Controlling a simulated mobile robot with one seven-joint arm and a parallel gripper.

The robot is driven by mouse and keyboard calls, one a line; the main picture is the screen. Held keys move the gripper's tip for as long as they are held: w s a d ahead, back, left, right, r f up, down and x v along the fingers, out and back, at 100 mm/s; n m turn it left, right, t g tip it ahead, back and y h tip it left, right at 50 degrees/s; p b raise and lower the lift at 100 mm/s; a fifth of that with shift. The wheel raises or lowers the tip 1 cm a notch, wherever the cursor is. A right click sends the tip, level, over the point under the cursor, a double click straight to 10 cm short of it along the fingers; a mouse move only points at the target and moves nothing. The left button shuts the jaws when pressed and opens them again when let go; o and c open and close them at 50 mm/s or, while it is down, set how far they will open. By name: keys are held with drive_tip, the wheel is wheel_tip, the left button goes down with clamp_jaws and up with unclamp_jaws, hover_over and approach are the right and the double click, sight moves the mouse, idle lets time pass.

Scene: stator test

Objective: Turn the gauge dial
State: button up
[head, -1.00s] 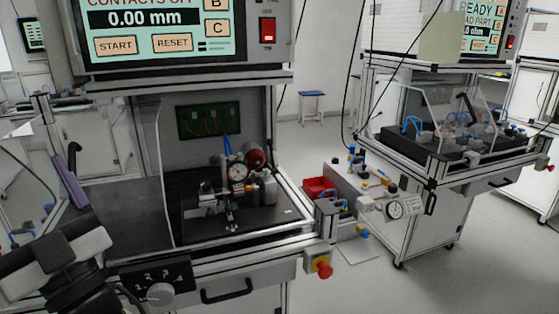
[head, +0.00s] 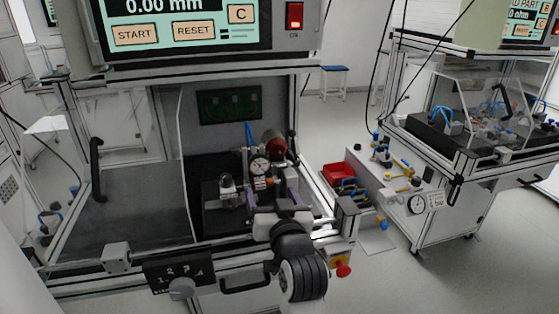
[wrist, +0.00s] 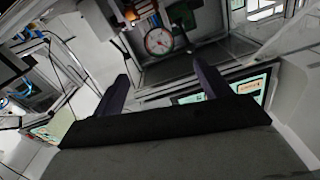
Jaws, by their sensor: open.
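The gauge dial (head: 260,166) has a round white face with a dark needle and stands upright on the fixture in the left test station. In the wrist view the gauge dial (wrist: 158,41) shows beyond and between my fingers, with a red mark on its face. My gripper (head: 279,192) is at the station's front edge, in front of and below the dial. In the wrist view my gripper (wrist: 165,70) has its two dark purple fingers spread apart, with nothing between them. The fingers look apart from the dial. My gripper hides the lower right of the fixture.
A red motor-like part (head: 274,143) sits behind the dial. A clear side panel (head: 182,160) stands left of the fixture. A numbered knob (head: 182,288) and a red emergency button (head: 343,269) are on the front.

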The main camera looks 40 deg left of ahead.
sight(260, 167)
drive_tip(key=p+x, duration=0.3)
drive_tip(key=x, duration=1)
drive_tip(key=shift+w+a, duration=0.2)
drive_tip(key=shift+w, duration=0.05)
drive_tip(key=shift+c, duration=0.5)
drive_tip(key=c, duration=0.9)
drive_tip(key=shift+n, duration=0.3)
drive_tip(key=n+b, duration=0.1)
drive_tip(key=n, duration=0.2)
drive_tip(key=shift+f+n, duration=0.15)
drive_tip(key=shift+n, duration=0.15)
drive_tip(key=shift+n+b, duration=0.85)
drive_tip(key=shift+n, duration=1.05)
